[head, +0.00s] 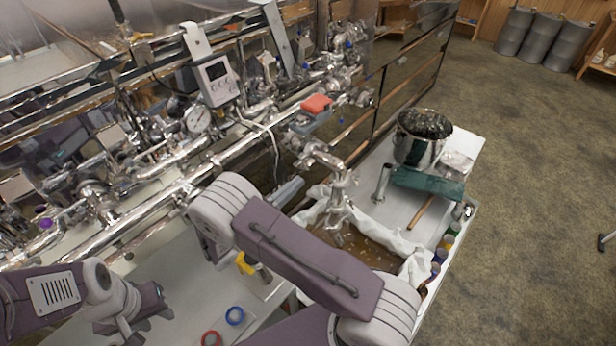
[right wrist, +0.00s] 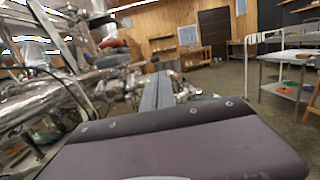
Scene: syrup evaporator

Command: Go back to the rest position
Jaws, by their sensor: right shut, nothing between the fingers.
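My right arm crosses the middle of the head view, its purple link in front of the pan and bench. My right gripper (right wrist: 158,85) shows in the right wrist view as two long grey fingers lying together, with nothing between them. They point away from me, beside the shiny pipes. In the head view the grey fingers (head: 287,191) show partly behind the right arm, close to the pipework. My left arm comes in at the lower left of the head view.
Evaporator pipes with a gauge (head: 197,118) and a control box (head: 217,80) fill the left. A cloth-lined pan (head: 408,262) of brown liquid and a steel pot (head: 417,150) stand right of my arm. Floor at right is mostly clear.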

